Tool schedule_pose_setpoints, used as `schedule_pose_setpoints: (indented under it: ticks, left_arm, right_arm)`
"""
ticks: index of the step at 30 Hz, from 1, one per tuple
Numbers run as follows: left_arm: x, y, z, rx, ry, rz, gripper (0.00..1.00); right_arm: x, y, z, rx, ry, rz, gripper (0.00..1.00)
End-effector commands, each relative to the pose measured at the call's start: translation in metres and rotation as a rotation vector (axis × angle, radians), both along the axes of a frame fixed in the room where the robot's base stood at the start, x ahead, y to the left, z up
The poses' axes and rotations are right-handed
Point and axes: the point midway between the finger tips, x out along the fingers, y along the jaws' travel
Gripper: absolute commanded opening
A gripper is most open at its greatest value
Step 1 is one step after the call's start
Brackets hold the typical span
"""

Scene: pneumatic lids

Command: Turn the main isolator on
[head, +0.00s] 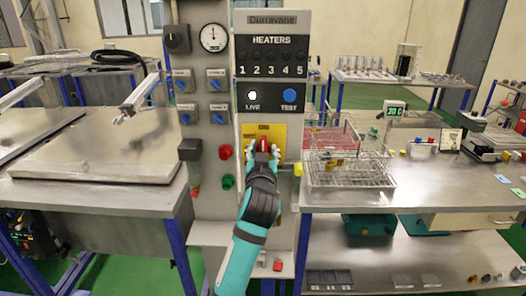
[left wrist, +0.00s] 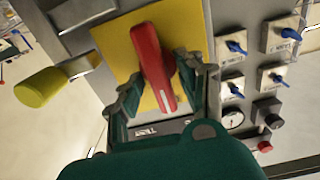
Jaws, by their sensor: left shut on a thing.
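The main isolator is a red rotary handle (head: 263,142) on a yellow plate (head: 279,130), on the grey panel below the heaters panel. In the left wrist view the red handle (left wrist: 152,62) is large and stands out from its yellow plate (left wrist: 112,42). My left gripper (head: 262,153) is in front of the plate with its fingers on either side of the handle, shut on it. The fingers also show in the left wrist view (left wrist: 158,88). In the head view the gripper hides the handle's lower part. My right gripper is not in view.
Left of the isolator are several blue-handled valves (head: 217,79), a gauge (head: 213,38), a red button (head: 225,151) and a green button (head: 227,182). A yellow knob (head: 298,169) sticks out at the right. A wire basket (head: 350,175) stands on the right bench.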

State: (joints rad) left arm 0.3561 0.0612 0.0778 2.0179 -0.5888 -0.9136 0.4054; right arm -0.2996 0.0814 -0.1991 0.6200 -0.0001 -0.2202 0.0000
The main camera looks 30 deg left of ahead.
Motion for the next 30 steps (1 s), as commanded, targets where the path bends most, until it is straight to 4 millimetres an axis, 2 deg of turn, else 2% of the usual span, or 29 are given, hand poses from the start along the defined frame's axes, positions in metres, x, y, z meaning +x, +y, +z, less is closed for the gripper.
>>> schedule_pose_setpoints:
  ticks: [7, 8, 16, 20, 30]
  left_arm:
    - [0.0, 0.001, 0.002, 0.004, -0.003, 0.001, 0.06]
    - [0.0, 0.001, 0.002, 0.004, -0.003, 0.001, 0.42]
    - [-0.001, 0.0, 0.001, 0.001, -0.002, 0.0, 0.42]
    - [-0.009, -0.006, 0.0, 0.0, -0.002, -0.001, 0.42]
    - [-0.067, -0.042, -0.001, -0.001, -0.002, -0.002, 0.42]
  right_arm:
    - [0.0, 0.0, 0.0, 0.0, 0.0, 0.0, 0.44]
    - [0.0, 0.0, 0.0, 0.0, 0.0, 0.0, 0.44]
    - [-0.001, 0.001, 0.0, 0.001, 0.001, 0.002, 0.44]
    - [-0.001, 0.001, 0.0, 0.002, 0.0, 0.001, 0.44]
    - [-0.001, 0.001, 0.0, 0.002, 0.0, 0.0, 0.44]
